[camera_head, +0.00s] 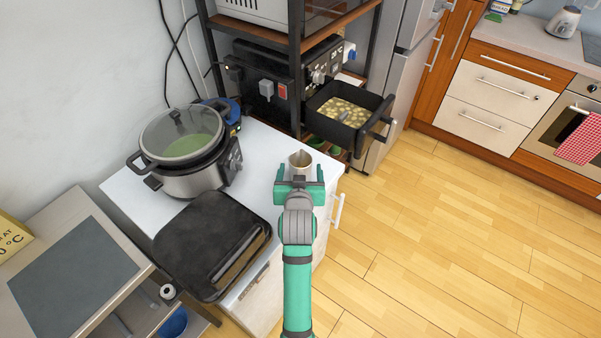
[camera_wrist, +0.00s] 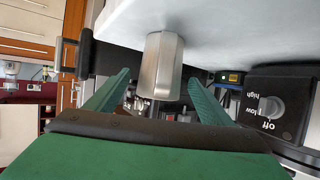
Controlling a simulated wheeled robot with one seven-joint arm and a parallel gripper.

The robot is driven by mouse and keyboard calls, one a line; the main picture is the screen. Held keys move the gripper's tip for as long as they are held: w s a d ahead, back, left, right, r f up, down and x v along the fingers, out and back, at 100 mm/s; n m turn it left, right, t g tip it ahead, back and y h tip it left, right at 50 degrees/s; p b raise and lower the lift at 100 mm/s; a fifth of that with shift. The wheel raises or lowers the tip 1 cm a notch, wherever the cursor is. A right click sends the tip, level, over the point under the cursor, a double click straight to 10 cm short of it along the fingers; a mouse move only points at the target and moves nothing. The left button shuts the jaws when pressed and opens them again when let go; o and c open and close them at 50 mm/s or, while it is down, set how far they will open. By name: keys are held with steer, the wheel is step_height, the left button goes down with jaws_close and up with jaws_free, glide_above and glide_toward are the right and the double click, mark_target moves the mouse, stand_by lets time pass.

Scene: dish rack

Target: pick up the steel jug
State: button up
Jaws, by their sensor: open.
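The steel jug (camera_head: 300,160) stands upright near the right edge of the white countertop, just beyond my gripper in the head view. My gripper (camera_head: 300,185) is open, with its fingers pointing towards the jug. In the wrist view the jug (camera_wrist: 161,65) appears upside down as a plain metal body hanging from the white surface. It lies between the two green fingers of my gripper (camera_wrist: 160,90), somewhat ahead of them. I cannot tell whether either finger touches it. The lower part of the jug is partly hidden by my gripper in the head view.
A slow cooker (camera_head: 187,181) with a glass lid stands left on the white counter (camera_head: 262,150). A black lidded pan (camera_head: 211,243) lies nearer, left of my arm. A black fryer drawer (camera_head: 369,121) with food sticks out behind the jug. Open wooden floor (camera_head: 430,240) lies right.

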steer(key=shift+x, duration=1)
steer(key=c, duration=1.3)
steer(key=shift+r, duration=0.15)
